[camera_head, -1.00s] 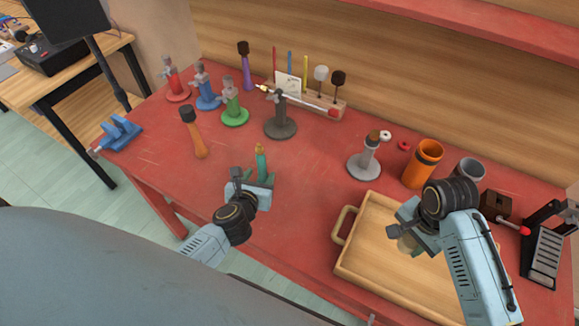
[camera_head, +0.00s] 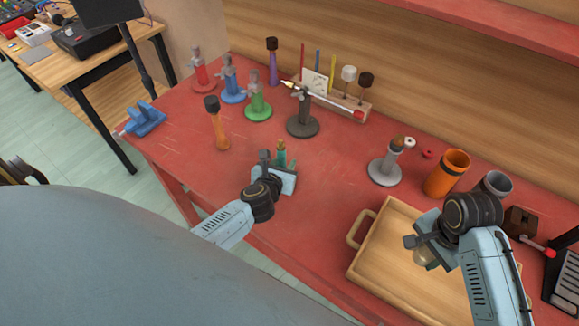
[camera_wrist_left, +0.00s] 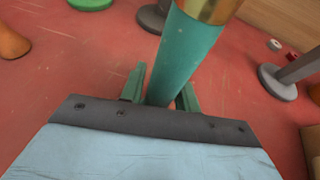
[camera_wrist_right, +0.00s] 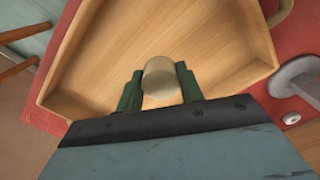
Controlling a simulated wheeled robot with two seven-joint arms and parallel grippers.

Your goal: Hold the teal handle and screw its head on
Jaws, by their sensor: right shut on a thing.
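The teal handle (camera_head: 281,153) stands upright on the red table, with a brass-coloured band near its top in the left wrist view (camera_wrist_left: 178,55). My left gripper (camera_head: 278,168) is around the handle, one finger on each side. A gap shows between the handle and one finger in the left wrist view (camera_wrist_left: 160,92), so the jaws look open. My right gripper (camera_head: 422,247) is shut on a pale beige rounded head (camera_wrist_right: 159,78). It holds this head above the wooden tray, well to the right of the handle. The head is partly hidden in the head view.
The wooden tray (camera_head: 365,262) lies at the front right. An orange cup (camera_head: 446,174) and a grey stand (camera_head: 385,172) are behind it. An orange-handled mallet (camera_head: 217,125) and a dark stand (camera_head: 303,126) are near the left gripper. The table's middle is clear.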

